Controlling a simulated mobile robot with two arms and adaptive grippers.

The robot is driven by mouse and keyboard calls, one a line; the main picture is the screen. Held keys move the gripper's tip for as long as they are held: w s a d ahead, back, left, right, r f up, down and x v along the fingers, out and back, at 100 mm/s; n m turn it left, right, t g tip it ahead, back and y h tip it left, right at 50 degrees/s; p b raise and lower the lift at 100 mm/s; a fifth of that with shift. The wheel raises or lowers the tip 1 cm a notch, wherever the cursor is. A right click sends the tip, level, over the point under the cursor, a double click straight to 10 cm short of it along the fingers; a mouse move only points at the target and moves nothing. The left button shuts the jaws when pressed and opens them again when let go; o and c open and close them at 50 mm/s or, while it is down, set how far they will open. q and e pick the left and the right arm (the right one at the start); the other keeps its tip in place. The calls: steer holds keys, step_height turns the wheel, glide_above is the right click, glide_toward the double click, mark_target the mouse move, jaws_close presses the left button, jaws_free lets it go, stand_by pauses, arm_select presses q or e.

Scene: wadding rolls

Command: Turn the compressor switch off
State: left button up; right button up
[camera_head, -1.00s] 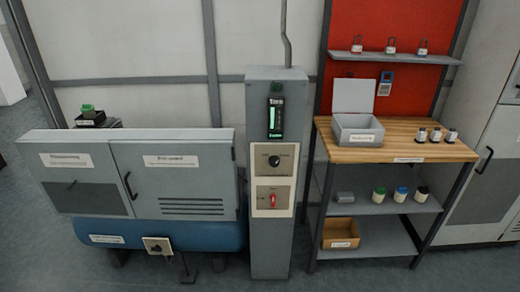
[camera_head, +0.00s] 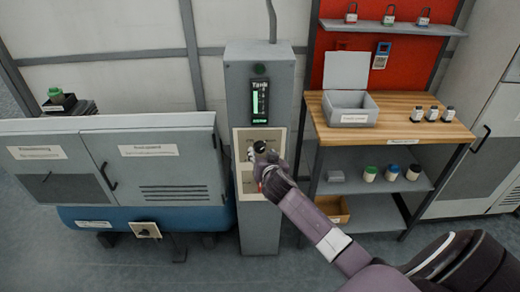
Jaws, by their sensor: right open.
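A grey control column (camera_head: 258,232) stands in the middle, with a cream upper switch plate (camera_head: 240,140) and a second cream plate (camera_head: 247,186) below it. My right gripper (camera_head: 256,153) is open at the upper plate, over its black rotary knob. The gripper hides most of this knob, so I cannot tell its turn position or whether the fingers touch it. Only a sliver of the red handle (camera_head: 260,187) on the lower plate shows beside my wrist. My left gripper is not in view.
A lit tank gauge (camera_head: 260,102) sits above the plates. Grey cabinets (camera_head: 160,165) and a blue tank (camera_head: 100,214) are at left. A wooden-topped bench (camera_head: 400,131) with a grey box (camera_head: 350,107) stands close at right, behind my arm.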

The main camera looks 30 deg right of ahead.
mark_target(260, 150)
steer(key=x, duration=0.3)
steer(key=shift+w+d, duration=0.1)
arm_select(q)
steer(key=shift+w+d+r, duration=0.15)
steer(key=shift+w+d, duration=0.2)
arm_select(e)
steer(key=shift+w+d+f, duration=0.15)
steer(key=shift+w+f, duration=0.1)
steer(key=shift+w, duration=0.15)
steer(key=c, duration=1.2)
steer(key=shift+o, duration=0.2)
